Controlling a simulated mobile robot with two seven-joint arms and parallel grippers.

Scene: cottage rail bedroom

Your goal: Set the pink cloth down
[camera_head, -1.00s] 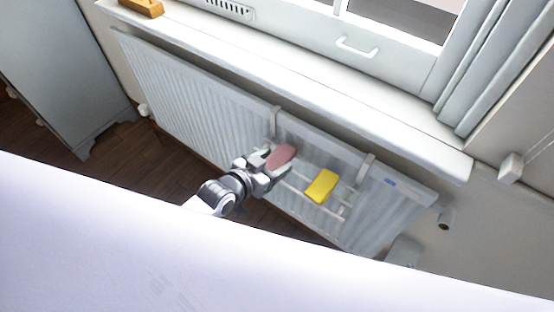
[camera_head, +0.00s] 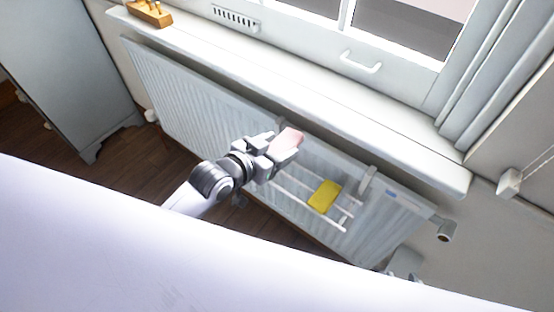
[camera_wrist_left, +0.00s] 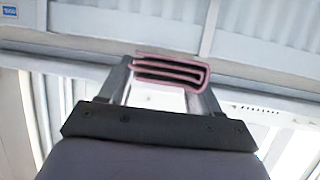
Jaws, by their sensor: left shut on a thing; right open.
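The pink cloth (camera_head: 288,141) is held in my left gripper (camera_head: 274,143), above the drying rack (camera_head: 300,201) that hangs on the radiator. In the left wrist view the folded cloth (camera_wrist_left: 172,72) shows its layered edge between the two fingers of my left gripper (camera_wrist_left: 165,78). The gripper is shut on it. The cloth is clear of the rack bars in the head view and overlaps the radiator's top edge there. My right gripper is not in view.
A yellow cloth (camera_head: 324,196) lies on the rack. The white radiator (camera_head: 180,95) stands under the window sill (camera_head: 300,90). A wooden holder with pegs (camera_head: 150,13) sits on the sill's left end. A large white surface (camera_head: 150,260) fills the foreground. A grey cabinet (camera_head: 70,70) stands at left.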

